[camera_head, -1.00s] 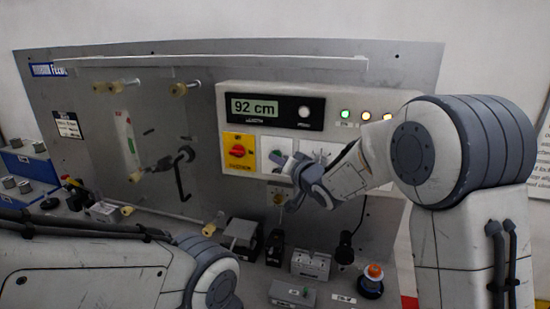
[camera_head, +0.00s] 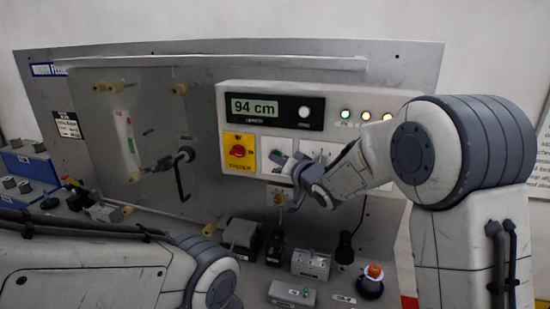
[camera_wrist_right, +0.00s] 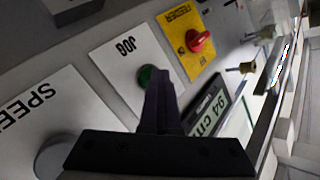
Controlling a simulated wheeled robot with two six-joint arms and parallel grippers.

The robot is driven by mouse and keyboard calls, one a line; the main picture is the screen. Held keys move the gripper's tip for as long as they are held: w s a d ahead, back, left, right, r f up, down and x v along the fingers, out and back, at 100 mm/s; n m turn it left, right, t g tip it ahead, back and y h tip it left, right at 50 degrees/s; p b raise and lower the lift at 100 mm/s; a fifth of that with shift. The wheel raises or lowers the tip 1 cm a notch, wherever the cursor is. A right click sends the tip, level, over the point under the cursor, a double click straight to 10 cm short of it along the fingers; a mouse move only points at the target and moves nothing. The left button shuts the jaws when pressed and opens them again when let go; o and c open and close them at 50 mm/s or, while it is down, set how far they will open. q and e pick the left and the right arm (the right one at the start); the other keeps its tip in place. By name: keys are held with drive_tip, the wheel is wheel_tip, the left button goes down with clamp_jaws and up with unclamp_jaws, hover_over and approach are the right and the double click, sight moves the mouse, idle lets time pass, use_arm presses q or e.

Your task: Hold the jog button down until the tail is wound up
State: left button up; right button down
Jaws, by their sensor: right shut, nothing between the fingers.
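The green jog button (camera_wrist_right: 147,76) sits on a white plate (camera_wrist_right: 110,58) marked JOG in the right wrist view. My right gripper (camera_wrist_right: 160,84) is shut and empty, its fingertips over the button and seemingly touching it, hiding part of it. In the head view my right gripper (camera_head: 280,163) reaches the panel from the right, at the jog plate (camera_head: 275,147). The display (camera_head: 252,107) reads 94 cm. I cannot clearly make out the tail. My left arm crosses the lower left, but its gripper is out of view.
A yellow plate with a red rotary switch (camera_head: 238,151) is left of the jog plate. A SPEED plate with a grey knob (camera_wrist_right: 50,155) is on its other side. A black crank (camera_head: 181,175) stands out from the grey board. An orange-topped knob (camera_head: 374,271) stands below.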

drive_tip(key=shift+s, duration=0.15)
idle(0.5)
drive_tip(key=shift+s+a+b, duration=0.25)
drive_tip(key=shift+s+b, duration=0.15)
drive_tip(key=shift+s, duration=0.3)
drive_tip(key=s, duration=0.1)
drive_tip(key=s+a+b, duration=0.1)
drive_tip(key=s, duration=0.1)
drive_tip(key=s+b, duration=0.1)
drive_tip(key=shift+s+a, duration=0.3)
drive_tip(key=shift+s, duration=0.05)
idle(0.6)
